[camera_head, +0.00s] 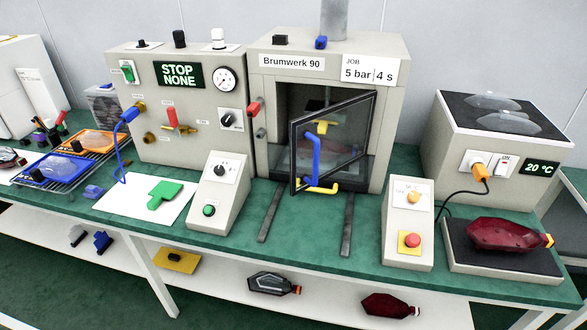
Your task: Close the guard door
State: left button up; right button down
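The guard door (350,130) is a clear pane in a dark frame on the front of the grey Brumwerk 90 machine (390,110). It stands partly open. Its right edge is at the machine's opening, and its left edge swings out toward me over the bench. A blue bent handle (316,160) is on the door's left part. Yellow parts (318,186) show near the door's lower edge and behind the pane. The inside of the chamber is partly hidden by the door. Neither of my grippers is in view.
Two dark rails (270,215) run along the green bench (310,225) before the opening. A grey control box (218,190) stands left of them, and a box with a red button (408,222) stands right.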

aim_at(294, 124)
jog(key=i+j+z, duration=0.1)
jog(key=j, duration=0.3)
jog(key=i+j+z, duration=0.1)
jog(key=j, duration=0.3)
jog(key=i+j+z, duration=0.1)
jog(key=j, duration=0.3)
jog(key=i+j+z, duration=0.1)
jog(key=j, duration=0.35)
